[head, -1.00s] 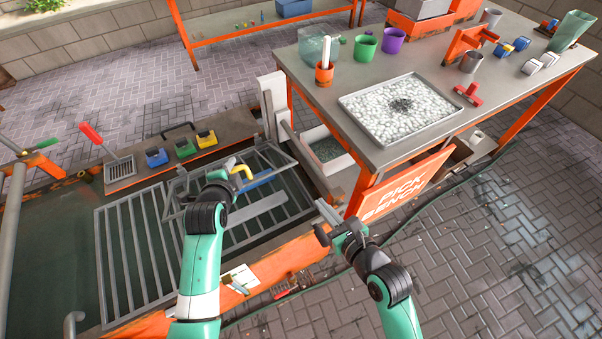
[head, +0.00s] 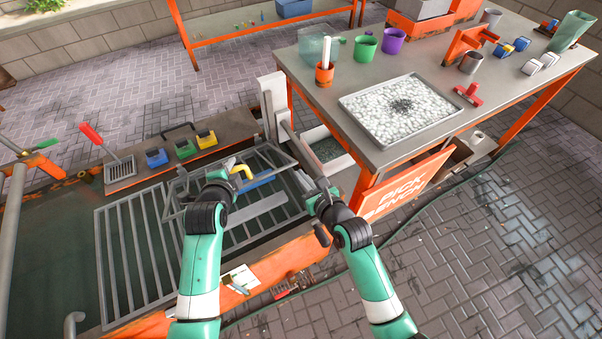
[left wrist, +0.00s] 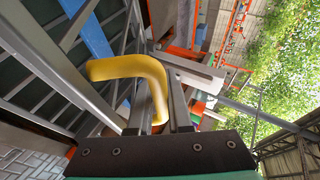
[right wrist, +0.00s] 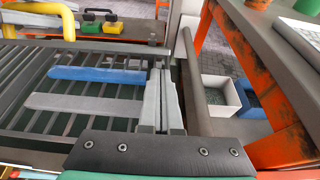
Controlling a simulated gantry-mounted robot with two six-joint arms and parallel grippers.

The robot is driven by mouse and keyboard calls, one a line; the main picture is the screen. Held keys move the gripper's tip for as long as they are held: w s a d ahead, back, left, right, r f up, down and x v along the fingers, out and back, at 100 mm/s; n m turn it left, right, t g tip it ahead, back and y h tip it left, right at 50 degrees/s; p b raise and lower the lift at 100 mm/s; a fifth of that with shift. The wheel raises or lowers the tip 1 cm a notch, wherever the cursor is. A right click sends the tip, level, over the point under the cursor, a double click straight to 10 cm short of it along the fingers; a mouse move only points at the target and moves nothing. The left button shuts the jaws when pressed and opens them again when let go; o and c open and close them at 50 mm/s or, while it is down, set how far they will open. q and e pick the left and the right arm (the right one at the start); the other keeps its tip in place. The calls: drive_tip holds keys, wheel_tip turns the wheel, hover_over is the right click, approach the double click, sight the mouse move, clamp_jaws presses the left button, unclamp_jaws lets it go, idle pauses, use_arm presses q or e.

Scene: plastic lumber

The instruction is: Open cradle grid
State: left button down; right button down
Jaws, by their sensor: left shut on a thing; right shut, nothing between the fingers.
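The cradle grid (head: 118,262) is a grey barred grate over the dark tank. A smaller barred frame (head: 272,150) at its right half carries the yellow handle (head: 246,170); I cannot tell how far this frame is raised. My left gripper (head: 232,172) is shut on the bent yellow handle, which also shows between the fingers in the left wrist view (left wrist: 125,69). My right gripper (head: 303,182) is shut and empty near the grid's right end. Its closed fingers (right wrist: 160,95) stand beside the bars in the right wrist view.
A blue plank (right wrist: 95,75) and a grey plank (right wrist: 85,104) lie at the bars. The pick bench (head: 330,100), with a tray of white pellets (head: 375,118), stands close to my right gripper. Blue, green and yellow blocks (head: 184,148) sit on the tank's back ledge.

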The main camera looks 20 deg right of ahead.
drive_tip(key=shift+w+r, duration=0.25)
drive_tip(key=shift+r, duration=0.1)
